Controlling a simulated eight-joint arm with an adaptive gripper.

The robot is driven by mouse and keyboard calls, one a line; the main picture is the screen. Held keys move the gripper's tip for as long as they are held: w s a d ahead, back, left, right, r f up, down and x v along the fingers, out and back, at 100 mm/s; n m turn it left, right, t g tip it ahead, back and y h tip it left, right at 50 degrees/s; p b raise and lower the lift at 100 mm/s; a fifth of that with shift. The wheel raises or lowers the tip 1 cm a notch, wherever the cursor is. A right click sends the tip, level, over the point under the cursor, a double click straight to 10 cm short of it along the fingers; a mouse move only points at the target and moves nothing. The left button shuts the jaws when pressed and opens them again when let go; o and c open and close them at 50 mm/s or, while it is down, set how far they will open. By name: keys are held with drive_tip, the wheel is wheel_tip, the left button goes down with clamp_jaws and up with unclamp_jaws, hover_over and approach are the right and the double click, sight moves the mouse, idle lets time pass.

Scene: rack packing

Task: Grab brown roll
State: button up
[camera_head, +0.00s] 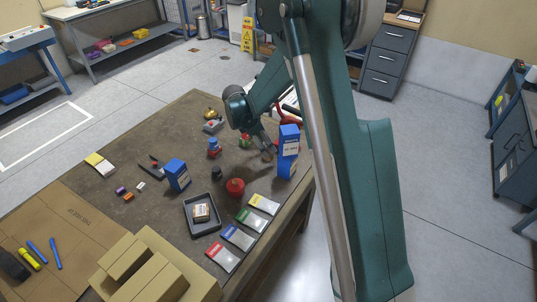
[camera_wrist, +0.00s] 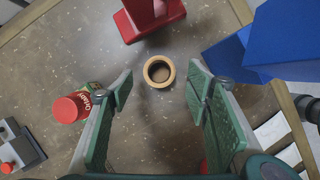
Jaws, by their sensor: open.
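The brown roll (camera_wrist: 148,76), a tan ring with a dark centre, lies flat on the brown table in the wrist view. It also shows in the head view (camera_head: 268,156), small and partly hidden by my gripper. My gripper (camera_wrist: 161,84) is open, its two green fingers apart. In the wrist view the roll appears between and just ahead of the fingertips, with nothing held. In the head view my gripper (camera_head: 265,144) points down close above the roll; the exact gap cannot be told.
Blue boxes (camera_head: 288,167) stand close to the right of the roll. A red stand (camera_wrist: 151,22) is beyond it in the wrist view. A red-capped container (camera_wrist: 71,107) is left of the fingers. A grey tray (camera_head: 207,233) and colored packets are nearer the front.

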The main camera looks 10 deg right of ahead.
drive_tip(key=shift+b+x, duration=0.5)
drive_tip(key=shift+x, duration=2.1)
drive_tip(key=shift+w, duration=0.1)
drive_tip(key=c, duration=1)
drive_tip(key=shift+r, duration=0.15)
drive_tip(key=shift+r+p, duration=0.8)
drive_tip(key=shift+r, duration=4.05)
